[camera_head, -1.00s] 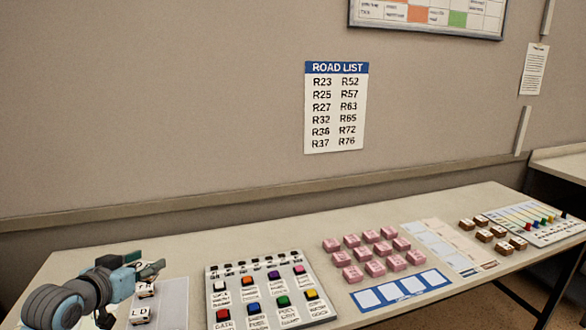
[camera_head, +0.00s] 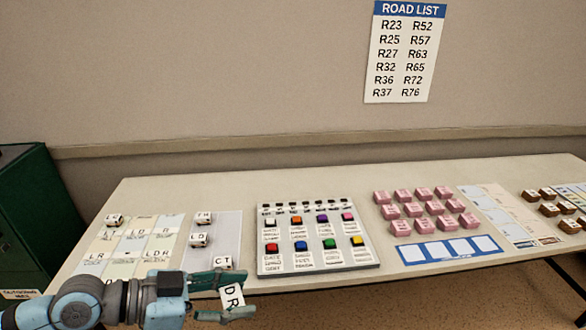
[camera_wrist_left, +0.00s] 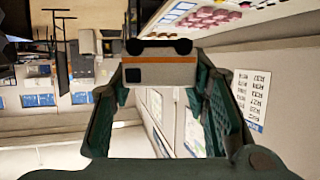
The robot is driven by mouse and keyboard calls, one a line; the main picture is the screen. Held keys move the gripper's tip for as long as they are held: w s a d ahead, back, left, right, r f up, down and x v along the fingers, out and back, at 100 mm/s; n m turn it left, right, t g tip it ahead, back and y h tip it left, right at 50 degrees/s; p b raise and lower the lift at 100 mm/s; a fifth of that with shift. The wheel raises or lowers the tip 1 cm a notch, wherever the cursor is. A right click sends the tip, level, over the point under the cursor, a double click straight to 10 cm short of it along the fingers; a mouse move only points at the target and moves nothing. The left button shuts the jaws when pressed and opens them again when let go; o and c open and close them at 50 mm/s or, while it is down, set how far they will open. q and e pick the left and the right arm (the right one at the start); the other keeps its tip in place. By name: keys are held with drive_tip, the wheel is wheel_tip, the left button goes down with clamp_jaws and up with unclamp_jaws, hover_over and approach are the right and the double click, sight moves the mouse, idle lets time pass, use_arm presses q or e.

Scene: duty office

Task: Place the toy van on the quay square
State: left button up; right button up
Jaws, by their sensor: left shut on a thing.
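My left gripper (camera_head: 240,296) is at the table's front edge, below the grey mat, shut on a small white toy van (camera_head: 232,294) with the letters "DR" on it. In the left wrist view the held van (camera_wrist_left: 160,72) is white with an orange stripe and dark wheels, between my green fingers (camera_wrist_left: 160,95). The board of pale squares (camera_head: 98,245) lies at the left of the table, with labels such as "LDR" and "LR". I cannot tell which square is the quay. My arm covers part of its near edge. My right gripper is not in view.
Other toy vans stand on the grey mat (camera_head: 228,225): "TH" (camera_head: 204,218), "LD" (camera_head: 199,240) and "CT" (camera_head: 222,263). Another van (camera_head: 114,220) is on the board's far left. A button panel (camera_head: 265,265) and pink blocks (camera_head: 432,210) are to the right.

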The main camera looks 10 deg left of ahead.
use_arm(q)
drive_tip(key=shift+t, duration=0.3)
drive_tip(key=r, duration=0.1)
drive_tip(key=w+r, duration=0.2)
drive_tip(key=shift+d+r, duration=0.15)
drive_tip(key=shift+r, duration=0.15)
drive_tip(key=w+a+r+n+t, duration=0.1)
drive_tip(key=w+a+r, duration=0.1)
drive_tip(key=w+r, duration=0.15)
drive_tip(key=n+t+y, duration=0.4)
drive_tip(key=n+y, duration=0.5)
drive_tip(key=y, duration=0.1)
hover_over(194, 268)
drive_tip(key=w+d, duration=0.1)
drive_tip(key=d, duration=0.8)
drive_tip(key=f, duration=0.5)
drive_tip(key=shift+a, duration=0.25)
drive_tip(key=a+f+n+y, duration=0.1)
drive_tip(key=a+y, duration=0.1)
drive_tip(key=a+f+n+y, duration=0.2)
drive_tip(key=a, duration=0.1)
drive_tip(key=s+a+f+n+y, duration=0.1)
drive_tip(key=a+n, duration=0.1)
drive_tip(key=a, duration=0.1)
drive_tip(key=shift+a+f+g+y, duration=0.25)
drive_tip(key=shift+f+g+y, duration=0.05)
drive_tip(key=shift+f+y, duration=0.1)
drive_tip(key=shift+s, duration=0.1)
